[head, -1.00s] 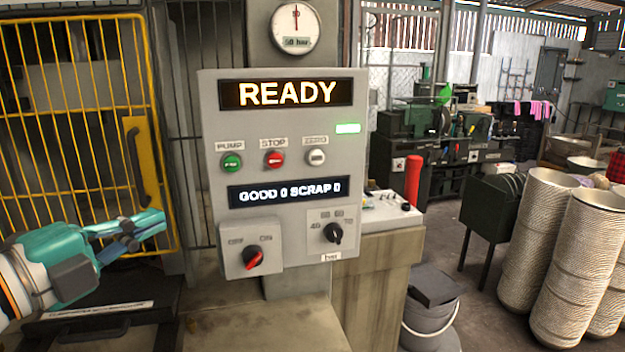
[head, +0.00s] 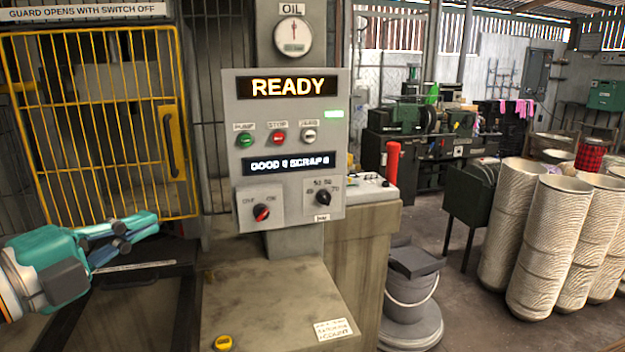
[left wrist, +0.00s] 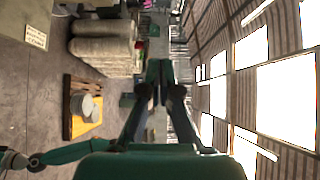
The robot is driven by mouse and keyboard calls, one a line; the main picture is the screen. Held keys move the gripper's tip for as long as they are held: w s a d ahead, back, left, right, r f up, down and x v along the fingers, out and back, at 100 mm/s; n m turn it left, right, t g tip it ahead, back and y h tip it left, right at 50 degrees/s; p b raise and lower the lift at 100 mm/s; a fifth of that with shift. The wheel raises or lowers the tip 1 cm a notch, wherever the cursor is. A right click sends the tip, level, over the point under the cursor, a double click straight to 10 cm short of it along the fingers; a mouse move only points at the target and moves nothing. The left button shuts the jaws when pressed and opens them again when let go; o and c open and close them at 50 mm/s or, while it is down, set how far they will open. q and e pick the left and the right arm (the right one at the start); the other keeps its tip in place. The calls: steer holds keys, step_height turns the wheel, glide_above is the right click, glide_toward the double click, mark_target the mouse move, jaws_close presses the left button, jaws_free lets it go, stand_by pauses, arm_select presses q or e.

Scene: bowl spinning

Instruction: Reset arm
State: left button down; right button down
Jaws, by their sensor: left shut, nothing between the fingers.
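My left gripper (head: 140,232) is at the left of the head view, in front of the lower part of the yellow guard gate. Its teal fingers point right and are shut with nothing between them. In the left wrist view the fingertips (left wrist: 158,92) also come together, with no object held. The grey control panel (head: 334,130) stands to the right of the gripper, apart from it. Its upper display reads READY. A red rotary switch (head: 261,212) and a black dial (head: 323,198) sit at its lower part. My right gripper is not seen in the head view.
The yellow guard gate (head: 172,145) appears closed. A worn bench top (head: 270,290) lies below the panel, with a small yellow object (head: 223,342) near its front. A grey bucket (head: 411,285) and tall stacks of bowls (head: 548,240) stand on the floor at the right.

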arm_select(q)
steer(key=w+d+f+n+g, duration=0.2)
steer(key=w+f, duration=0.2)
steer(key=f, duration=0.8)
steer(key=w+d+f+n+g, duration=0.2)
steer(key=w+d+f, duration=0.15)
steer(key=f, duration=0.75)
steer(key=s+d+f+n+g+y, duration=0.1)
steer(key=d+f+n+g, duration=0.15)
steer(key=f, duration=0.65)
steer(key=d+f+n+g, duration=0.1)
steer(key=f+n, duration=0.3)
steer(key=f, duration=0.6)
steer(key=s+d+f+n+g+y, duration=0.1)
steer(key=s+f+n+g, duration=0.1)
steer(key=s+f+n, duration=0.45)
steer(key=s+d+f+n+g+y, duration=0.1)
steer(key=s+f, duration=0.3)
steer(key=f, duration=0.5)
steer(key=s+a+f+n+g+y, duration=0.1)
steer(key=s+f+n+g+y, duration=0.1)
steer(key=s+f+n+g, duration=0.2)
steer(key=s+f+n, duration=0.3)
steer(key=s+n, duration=0.1)
steer(key=s, duration=0.4)
steer(key=shift+s+a+f, duration=0.2)
steer(key=shift+s+a, duration=0.1)
steer(key=shift+a, duration=0.1)
